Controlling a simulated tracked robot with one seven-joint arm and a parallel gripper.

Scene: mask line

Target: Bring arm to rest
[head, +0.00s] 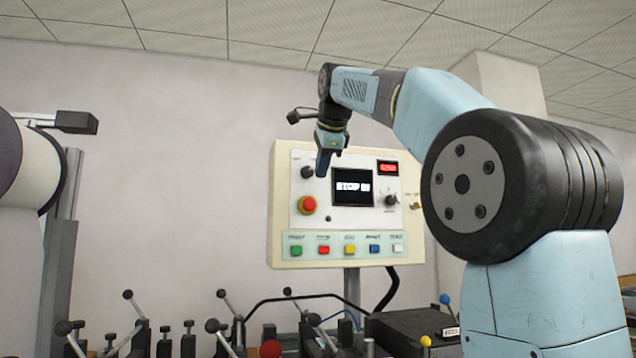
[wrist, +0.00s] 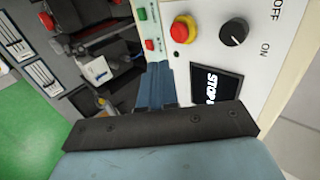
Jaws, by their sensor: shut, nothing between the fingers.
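My arm reaches from the right across the head view. My gripper (head: 323,163) points down in front of the upper part of a cream control panel (head: 283,218). It is shut and empty, and I cannot tell from these views how far it is from the panel face. In the wrist view the closed fingers (wrist: 155,85) show beside the panel, near the red stop button (wrist: 183,28) and the black ON/OFF knob (wrist: 233,32). The panel's screen (head: 353,187) shows white text that begins with "STOP".
Machinery with several ball-topped levers (head: 212,325) fills the bottom of the head view. A large white roll (head: 35,165) stands at the left. Green floor (wrist: 30,130) shows in the wrist view.

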